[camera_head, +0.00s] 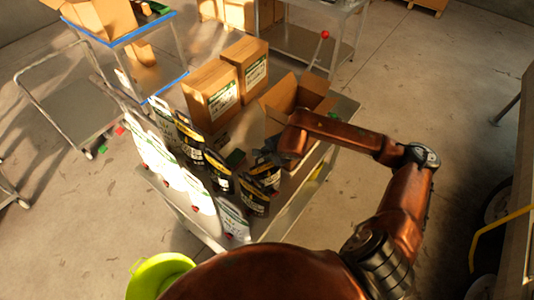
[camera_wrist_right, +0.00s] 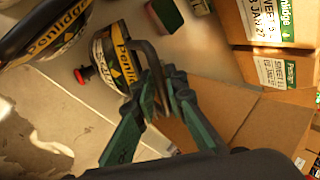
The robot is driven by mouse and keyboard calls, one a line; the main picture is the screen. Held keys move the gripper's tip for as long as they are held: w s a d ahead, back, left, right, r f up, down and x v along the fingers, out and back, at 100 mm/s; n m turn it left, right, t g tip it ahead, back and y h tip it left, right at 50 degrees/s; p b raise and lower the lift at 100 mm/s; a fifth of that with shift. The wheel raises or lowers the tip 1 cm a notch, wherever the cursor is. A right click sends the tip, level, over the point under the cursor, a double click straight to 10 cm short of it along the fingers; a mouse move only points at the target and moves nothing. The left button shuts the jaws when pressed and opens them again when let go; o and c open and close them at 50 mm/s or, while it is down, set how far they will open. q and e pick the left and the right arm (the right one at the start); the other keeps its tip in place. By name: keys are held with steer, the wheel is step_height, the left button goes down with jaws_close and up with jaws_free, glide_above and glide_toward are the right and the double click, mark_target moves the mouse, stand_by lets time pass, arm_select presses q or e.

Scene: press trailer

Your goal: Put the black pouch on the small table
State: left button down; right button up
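Several black pouches with yellow bands stand in a row on the metal table (camera_head: 284,222) in the head view. My right gripper (camera_head: 264,158) is at the top of the black pouch (camera_head: 267,177) nearest the open box. In the right wrist view the fingers (camera_wrist_right: 160,85) are close together around the dark edge of that pouch (camera_wrist_right: 122,60). Whether it touches the tabletop is unclear. A small blue-edged table (camera_head: 150,31) stands at the upper left. A grey metal table (camera_head: 345,12) stands at the top; I cannot tell which is the small table. My left gripper is not in view.
White pouches (camera_head: 170,170) stand left of the black ones. Two closed cartons (camera_head: 210,98) and an open carton (camera_head: 285,105) stand behind. A cart (camera_head: 62,85) is at the left. A lime-green round object (camera_head: 155,275) is near the front.

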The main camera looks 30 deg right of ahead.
steer(key=shift+o, duration=1.3)
steer(key=shift+r, duration=0.15)
steer(key=b+v, duration=0.2)
steer(key=v, duration=1)
